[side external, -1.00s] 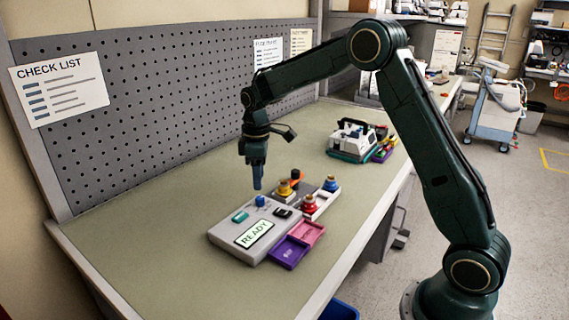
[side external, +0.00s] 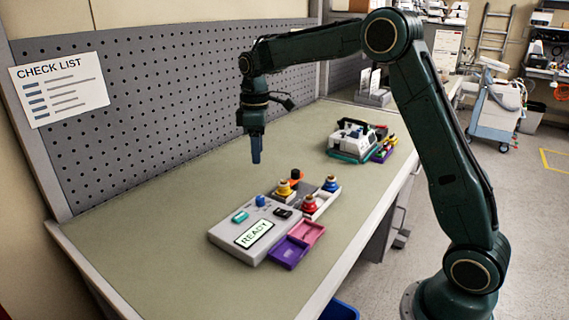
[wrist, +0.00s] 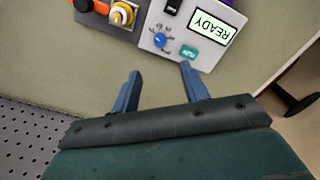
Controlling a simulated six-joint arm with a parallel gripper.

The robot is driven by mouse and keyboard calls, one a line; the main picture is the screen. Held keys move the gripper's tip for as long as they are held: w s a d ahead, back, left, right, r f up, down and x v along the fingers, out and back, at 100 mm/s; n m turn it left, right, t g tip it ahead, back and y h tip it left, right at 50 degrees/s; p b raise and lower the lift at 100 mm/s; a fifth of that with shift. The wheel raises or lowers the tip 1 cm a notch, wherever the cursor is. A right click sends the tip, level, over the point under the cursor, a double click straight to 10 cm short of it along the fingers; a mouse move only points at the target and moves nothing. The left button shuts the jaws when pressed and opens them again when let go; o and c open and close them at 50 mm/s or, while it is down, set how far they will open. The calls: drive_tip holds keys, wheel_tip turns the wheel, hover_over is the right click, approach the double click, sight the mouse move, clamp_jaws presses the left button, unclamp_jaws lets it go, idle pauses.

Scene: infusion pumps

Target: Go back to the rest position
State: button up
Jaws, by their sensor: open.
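My gripper (side external: 256,160) hangs pointing down above the bench, clear of the pump unit and a little behind it. In the wrist view its two blue fingers (wrist: 160,85) stand apart with nothing between them. The grey pump unit (side external: 228,236) lies on the bench with a lit screen (side external: 254,233) reading READY. It carries a blue knob (side external: 260,200), a teal button (side external: 240,216) and a black switch (side external: 283,212). The wrist view also shows the blue knob (wrist: 160,52) and the teal button (wrist: 189,53) beyond the fingertips.
Yellow (side external: 284,188), red (side external: 309,204) and blue (side external: 331,184) capped parts stand beside the unit. Purple (side external: 289,252) and pink (side external: 308,232) trays lie at its front. A second device (side external: 352,137) stands farther back. A pegboard (side external: 150,110) borders the bench; the left bench top is clear.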

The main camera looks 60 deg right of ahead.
drive_tip(key=s+a+r+m+t, duration=0.25)
drive_tip(key=s+r, duration=0.25)
drive_tip(key=s, duration=0.7)
drive_tip(key=s+a+r+m+t, duration=0.2)
drive_tip(key=s+a+r+m, duration=0.15)
drive_tip(key=s, duration=0.85)
drive_tip(key=s+a+f+m+t, duration=0.1)
drive_tip(key=s+f, duration=0.2)
drive_tip(key=s, duration=0.5)
drive_tip(key=shift+s, duration=0.15)
drive_tip(key=shift+f, duration=0.1)
